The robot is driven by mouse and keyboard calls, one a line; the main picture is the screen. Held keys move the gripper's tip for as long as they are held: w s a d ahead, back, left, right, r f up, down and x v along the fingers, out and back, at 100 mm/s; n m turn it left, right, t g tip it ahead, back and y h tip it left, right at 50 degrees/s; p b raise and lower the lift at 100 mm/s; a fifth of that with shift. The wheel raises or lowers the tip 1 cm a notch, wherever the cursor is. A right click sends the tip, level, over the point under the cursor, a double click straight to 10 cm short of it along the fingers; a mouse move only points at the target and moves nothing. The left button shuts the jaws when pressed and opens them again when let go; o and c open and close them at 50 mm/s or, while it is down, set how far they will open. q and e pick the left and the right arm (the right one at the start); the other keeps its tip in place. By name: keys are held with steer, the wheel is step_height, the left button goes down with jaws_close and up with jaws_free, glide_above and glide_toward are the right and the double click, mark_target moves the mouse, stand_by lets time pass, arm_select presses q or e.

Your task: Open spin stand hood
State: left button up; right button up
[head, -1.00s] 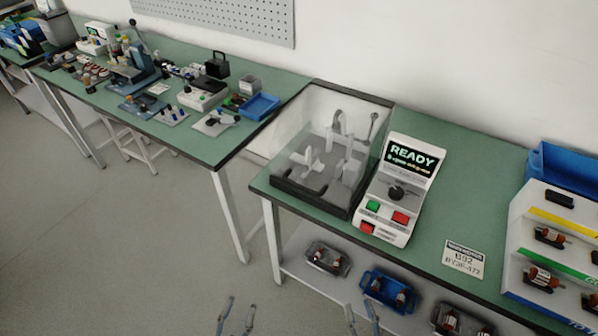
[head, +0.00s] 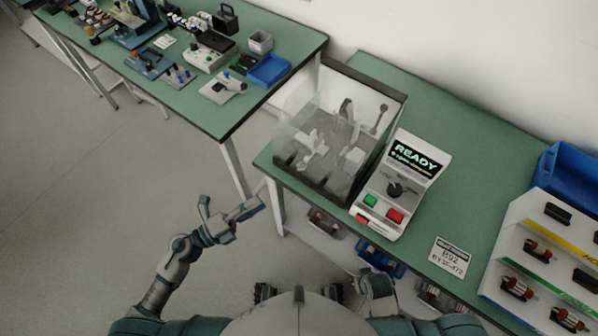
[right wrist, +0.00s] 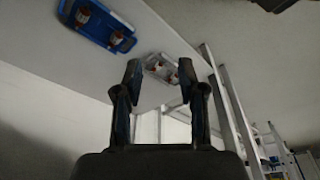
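The spin stand (head: 352,156) sits on the right-hand green bench under a clear hood (head: 303,125) with dark edges. The hood looks closed, covering the grey fixtures inside. A control box beside it (head: 403,182) has a screen reading READY, a dial, and green and red buttons. My left gripper (head: 231,204) is in front of the bench's left corner, left of and below the hood. Its fingers are apart and empty, and it touches nothing. My right gripper, in the right wrist view (right wrist: 160,76), is open and empty, below a shelf surface with trays.
A label card (head: 450,257) and a white sloped parts rack (head: 540,255) lie to the right on the bench. A blue bin (head: 567,172) stands behind the rack. A second bench (head: 215,118) with tools stands at the left, with a gap between. Trays (right wrist: 96,25) sit on the lower shelf.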

mark_target(301, 176)
arm_select(q)
steer(key=p+x, duration=0.2)
steer(key=x, duration=1.1)
steer(key=shift+d+p, duration=0.3)
steer(key=shift+d, duration=0.2)
steer(key=shift+w+d, duration=0.15)
steer(key=shift+w, duration=0.15)
steer(key=shift+a, duration=0.2)
arm_select(e)
step_height(301, 176, down, 8)
steer(key=s, duration=0.1)
steer(key=shift+s+d+f, duration=0.1)
arm_select(q)
steer(key=shift+d, duration=0.2)
jaws_close()
arm_select(e)
steer(key=shift+d, duration=0.15)
